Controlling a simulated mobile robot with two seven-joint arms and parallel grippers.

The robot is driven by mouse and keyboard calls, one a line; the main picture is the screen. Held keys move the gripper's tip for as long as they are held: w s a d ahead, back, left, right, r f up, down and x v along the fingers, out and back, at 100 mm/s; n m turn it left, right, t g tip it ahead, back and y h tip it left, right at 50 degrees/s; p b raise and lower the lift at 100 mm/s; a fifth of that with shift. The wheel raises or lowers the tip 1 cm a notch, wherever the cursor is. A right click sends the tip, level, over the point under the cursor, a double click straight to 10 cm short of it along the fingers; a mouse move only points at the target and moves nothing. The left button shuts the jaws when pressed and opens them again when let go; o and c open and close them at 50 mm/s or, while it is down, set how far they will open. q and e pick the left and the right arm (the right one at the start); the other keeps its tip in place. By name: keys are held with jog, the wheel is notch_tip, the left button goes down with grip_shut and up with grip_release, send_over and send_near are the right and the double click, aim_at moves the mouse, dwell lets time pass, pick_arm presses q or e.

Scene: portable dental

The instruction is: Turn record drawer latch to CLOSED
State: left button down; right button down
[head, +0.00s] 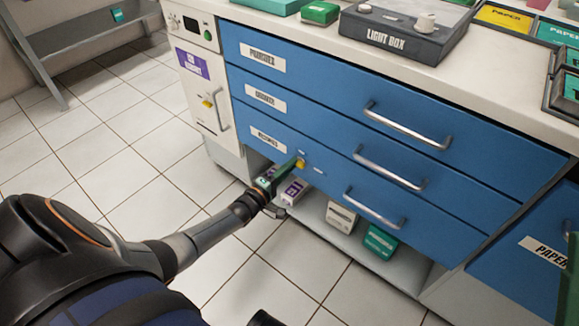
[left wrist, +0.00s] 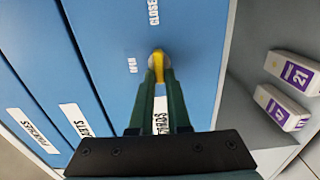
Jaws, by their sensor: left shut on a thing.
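The record drawer (head: 335,183) is the lowest of three blue drawers and looks shut. Its small yellow latch (head: 300,163) sits on the drawer front, and also shows in the left wrist view (left wrist: 156,62). My left gripper (head: 297,164) is shut on the latch, with one dark green finger on each side of it in the left wrist view. The OPEN mark (left wrist: 132,65) is just left of the latch there, and the CLOSED mark (left wrist: 153,12) is above it. The fingers partly hide the latch, so I cannot tell its exact angle. My right gripper is not in view.
Metal handles, such as the lowest one (head: 373,208), stick out right of the latch. An open shelf (head: 318,222) below holds several small boxes, including a green one (head: 380,241). A light box (head: 405,30) stands on the counter. The tiled floor at left is clear.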

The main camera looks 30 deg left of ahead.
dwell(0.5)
pick_arm(q)
jog(key=c, duration=0.9)
grip_release()
jog(key=s+p, duration=0.1)
jog(key=s, duration=0.3)
jog(key=s+p, duration=0.1)
jog(key=s, duration=0.3)
jog(key=s+a+p, duration=0.1)
jog(key=s+p, duration=0.1)
jog(key=s, duration=0.2)
jog(key=shift+s, duration=0.25)
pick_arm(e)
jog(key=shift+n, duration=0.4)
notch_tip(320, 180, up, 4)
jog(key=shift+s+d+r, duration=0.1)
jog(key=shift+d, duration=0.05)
